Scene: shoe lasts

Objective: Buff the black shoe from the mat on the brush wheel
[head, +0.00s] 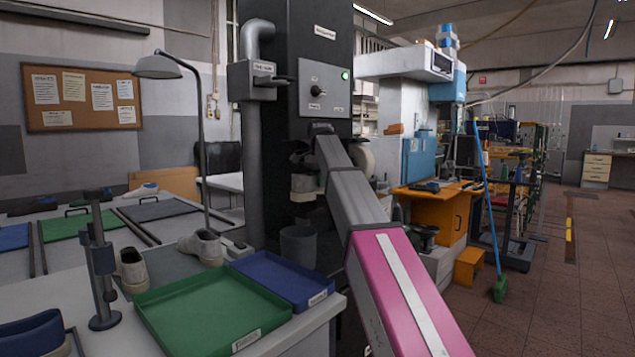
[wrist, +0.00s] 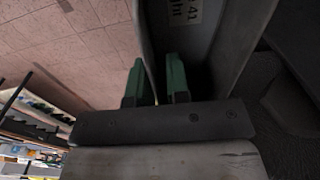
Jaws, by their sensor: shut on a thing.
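In the wrist view my gripper (wrist: 158,88) has its two green fingers closed on the thin edge of a dark grey-black thing (wrist: 240,50), which I take to be the black shoe. A white label with "41" shows on it. In the head view my arm reaches to the front of the black machine (head: 325,75); my fingers and the shoe cannot be made out against its dark front. A pale round wheel (head: 363,160), likely the brush wheel, shows just right of my arm. I cannot tell whether the shoe touches it.
A green tray (head: 210,312) and a blue tray (head: 285,278) lie on the near bench. Two light shoes (head: 203,246) (head: 131,270) stand behind the green tray. A grey mat (head: 160,209) lies bare farther left. A bin (head: 298,247) stands below the machine.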

